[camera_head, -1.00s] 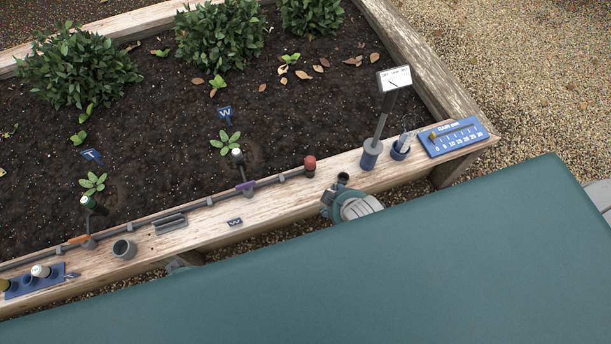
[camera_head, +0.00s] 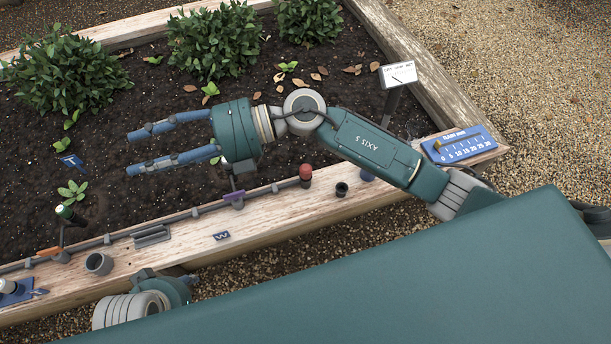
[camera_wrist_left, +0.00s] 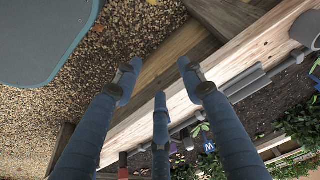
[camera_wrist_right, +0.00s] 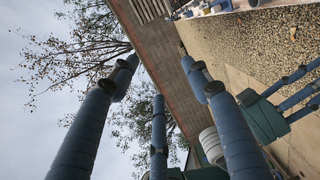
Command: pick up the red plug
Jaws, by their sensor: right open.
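The red plug (camera_head: 306,171) stands upright at the pipe's end on the bed's wooden ledge; its red cap also shows small at the bottom of the left wrist view (camera_wrist_left: 122,161). My right gripper (camera_head: 130,152) is open and empty, pointing left above the bed, left of the red plug; its spread fingers fill the right wrist view (camera_wrist_right: 158,72). My left gripper's fingers (camera_wrist_left: 158,75) are spread and empty in the left wrist view, beside the ledge. In the head view its fingers are hidden; a ringed teal arm part (camera_head: 150,300) of mine shows at lower left.
The ledge carries a grey cup (camera_head: 99,264), a grey holder (camera_head: 152,237), a purple clip (camera_head: 234,198), a dark socket (camera_head: 342,189) and a blue rain gauge board (camera_head: 460,146). A sign on a post (camera_head: 397,75) rises behind my right arm. Bushes stand at the back.

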